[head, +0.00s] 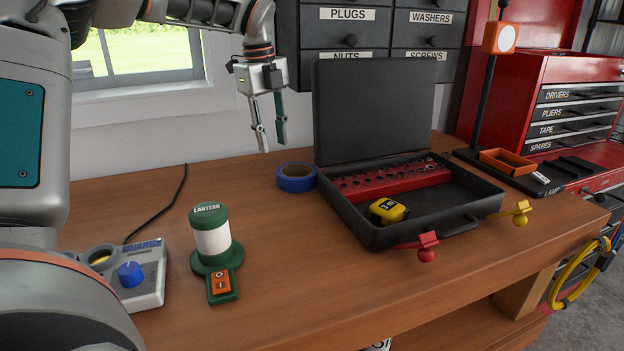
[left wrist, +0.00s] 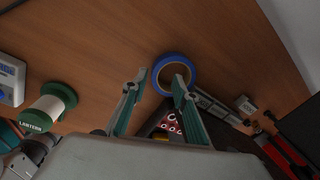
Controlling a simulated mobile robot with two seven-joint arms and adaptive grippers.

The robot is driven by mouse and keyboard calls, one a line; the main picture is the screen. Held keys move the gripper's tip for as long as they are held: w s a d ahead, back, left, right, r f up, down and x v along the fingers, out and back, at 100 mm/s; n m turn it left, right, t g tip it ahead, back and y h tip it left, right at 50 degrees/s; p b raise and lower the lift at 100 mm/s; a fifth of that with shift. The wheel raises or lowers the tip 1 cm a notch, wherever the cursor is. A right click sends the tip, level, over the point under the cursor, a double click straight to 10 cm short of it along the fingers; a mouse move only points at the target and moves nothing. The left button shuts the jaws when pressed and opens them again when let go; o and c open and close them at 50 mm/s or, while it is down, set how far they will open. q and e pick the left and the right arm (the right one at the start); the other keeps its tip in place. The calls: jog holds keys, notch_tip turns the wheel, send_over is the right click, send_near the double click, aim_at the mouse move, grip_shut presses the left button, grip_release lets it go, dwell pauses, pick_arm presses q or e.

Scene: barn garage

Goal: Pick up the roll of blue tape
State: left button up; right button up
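The roll of blue tape (head: 296,177) lies flat on the wooden workbench, just left of the open black case. My left gripper (head: 272,146) hangs above and slightly left of the tape in the head view, fingers pointing down. Its two fingers are apart with nothing between them. In the left wrist view the blue tape roll (left wrist: 174,75) shows just beyond the open fingertips (left wrist: 160,80), with bare bench visible through its hole. My right gripper is not seen in either view.
The black case (head: 373,228) holds a red socket rack (head: 395,180) and a yellow tape measure (head: 388,211); its lid stands up at the back. A green lantern (head: 213,240) and a charger box (head: 140,275) stand to the left. Bench between lantern and tape is clear.

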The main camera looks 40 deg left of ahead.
aim_at(284, 175)
pick_arm(q)
jog(key=shift+g, duration=0.6)
jog(key=d+f, duration=0.3)
jog(key=shift+w+f, duration=0.25)
notch_tip(284, 175, down, 6)
jog(key=shift+f, duration=0.1)
grip_shut()
